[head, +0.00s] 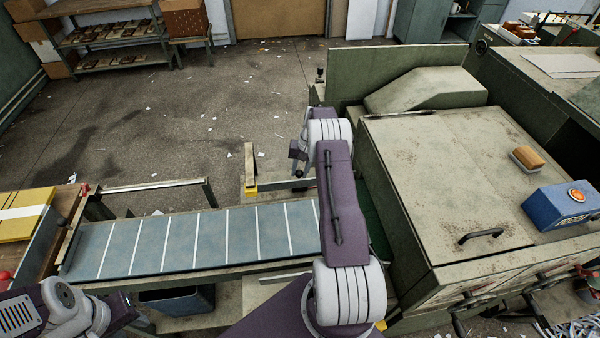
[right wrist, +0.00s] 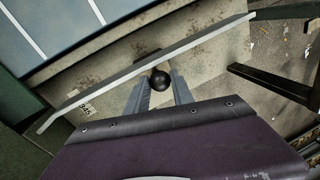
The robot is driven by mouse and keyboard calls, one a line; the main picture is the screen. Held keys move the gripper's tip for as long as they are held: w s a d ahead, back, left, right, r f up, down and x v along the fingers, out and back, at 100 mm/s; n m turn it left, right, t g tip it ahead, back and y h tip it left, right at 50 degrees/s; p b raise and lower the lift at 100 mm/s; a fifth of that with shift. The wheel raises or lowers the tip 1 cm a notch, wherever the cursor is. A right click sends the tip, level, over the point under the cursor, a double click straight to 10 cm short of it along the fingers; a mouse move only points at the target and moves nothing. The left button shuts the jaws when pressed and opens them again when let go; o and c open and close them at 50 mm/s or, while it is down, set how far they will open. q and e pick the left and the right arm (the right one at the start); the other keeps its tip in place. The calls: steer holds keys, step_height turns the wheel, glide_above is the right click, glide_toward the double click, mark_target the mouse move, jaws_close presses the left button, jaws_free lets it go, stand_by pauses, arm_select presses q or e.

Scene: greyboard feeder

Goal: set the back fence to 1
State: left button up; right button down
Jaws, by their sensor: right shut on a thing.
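In the right wrist view a long thin grey bar (right wrist: 200,43), which looks like the back fence, runs slantwise beside the belt. A round black knob (right wrist: 159,80) sits close to the bar's near side. My right gripper (right wrist: 160,88) is shut on this knob, with one finger on each side. In the head view my right gripper (head: 298,168) is at the belt's far right end, partly hidden by my arm. My left gripper is out of view; only my left arm shows.
The blue-grey belt (head: 190,243) with white lines runs across the front. A large beige machine housing (head: 440,170) stands close to the right of my arm, with a blue control box (head: 560,207) on top. The floor (head: 190,120) behind the belt is open, with paper scraps.

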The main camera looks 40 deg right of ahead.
steer(key=c, duration=1.5)
jaws_free()
steer(key=shift+s, duration=0.1)
steer(key=o, duration=0.4)
steer(key=shift+s+a+r, duration=0.1)
steer(key=shift+s, duration=0.05)
step_height(320, 180, up, 9)
steer(key=s+d+b, duration=0.1)
steer(key=shift+d, duration=0.2)
